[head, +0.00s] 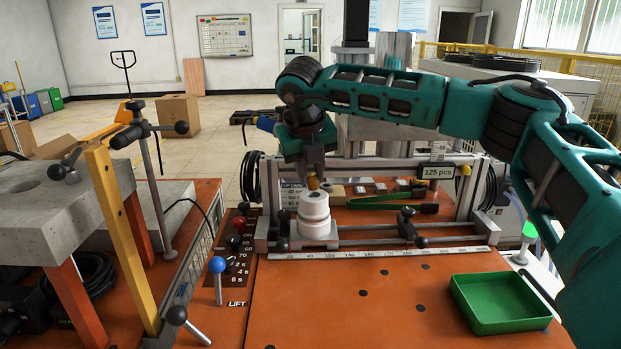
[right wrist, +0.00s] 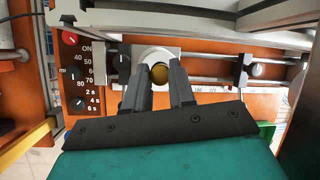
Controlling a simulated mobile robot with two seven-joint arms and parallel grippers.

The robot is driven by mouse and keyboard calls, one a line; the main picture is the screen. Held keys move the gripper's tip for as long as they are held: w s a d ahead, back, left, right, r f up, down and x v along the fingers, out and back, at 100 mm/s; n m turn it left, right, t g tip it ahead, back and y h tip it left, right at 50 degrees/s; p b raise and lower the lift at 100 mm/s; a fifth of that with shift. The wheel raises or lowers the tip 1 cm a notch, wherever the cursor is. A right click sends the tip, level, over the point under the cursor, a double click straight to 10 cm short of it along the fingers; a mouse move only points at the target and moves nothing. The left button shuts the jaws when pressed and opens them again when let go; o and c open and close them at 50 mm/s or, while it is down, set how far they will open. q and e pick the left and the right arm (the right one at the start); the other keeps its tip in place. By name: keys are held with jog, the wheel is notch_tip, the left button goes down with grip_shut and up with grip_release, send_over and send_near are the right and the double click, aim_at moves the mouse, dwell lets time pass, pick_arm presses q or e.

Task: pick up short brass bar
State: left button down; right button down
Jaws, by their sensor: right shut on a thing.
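The short brass bar (head: 313,183) stands upright at the top of a white stepped cylinder (head: 314,212) on the bench fixture. Its round end (right wrist: 159,74) shows between my fingers in the right wrist view, with the white cylinder around it. My right gripper (head: 313,178) points down over the cylinder and is shut on the bar. The bar's lower part is hidden, so I cannot tell whether it still sits in the cylinder. My left gripper is not in view.
A green tray (head: 500,329) lies at the front right of the orange bench. Rails and a ruler strip (head: 380,253) run right of the cylinder. A blue-knobbed lever (head: 217,265) stands at the left. The bench front middle is clear.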

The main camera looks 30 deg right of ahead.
aim_at(310, 176)
notch_tip(310, 176, up, 18)
jog(key=p, duration=0.1)
jog(key=shift+p, duration=0.3)
